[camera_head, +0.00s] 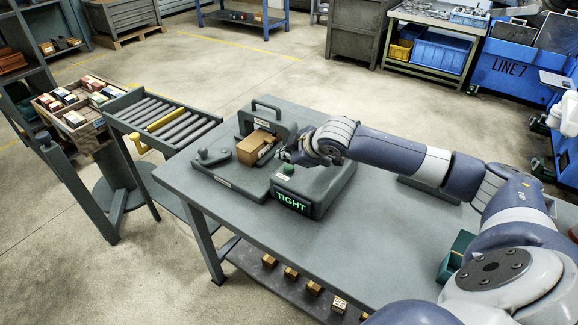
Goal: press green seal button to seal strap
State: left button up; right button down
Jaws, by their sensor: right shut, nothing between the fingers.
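The strapping machine (325,203) stands on the grey workbench and its front display (291,202) reads TIGHT in green. The green seal button (288,169) sits on top of the machine, behind the display. A cardboard box (254,147) lies on the machine's bed at the arch. My right gripper (285,155) reaches in from the right and is shut and empty. Its fingertips are just above and beside the green button; I cannot tell whether they touch it. A lever with a round knob (203,154) is at the machine's left. My left gripper is not in view.
Several small boxes lie on the lower shelf. A dark green box (456,256) is near my right arm.

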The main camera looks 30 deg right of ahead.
aim_at(287, 168)
jog(key=shift+f, duration=0.3)
jog(key=shift+f, duration=0.65)
dwell(1.1)
jog(key=shift+r+p, duration=1)
jog(key=shift+p, duration=0.3)
notch_tip(287, 168, up, 5)
jog(key=p, duration=0.5)
jog(key=shift+r+p, duration=0.1)
jog(key=shift+p, duration=0.25)
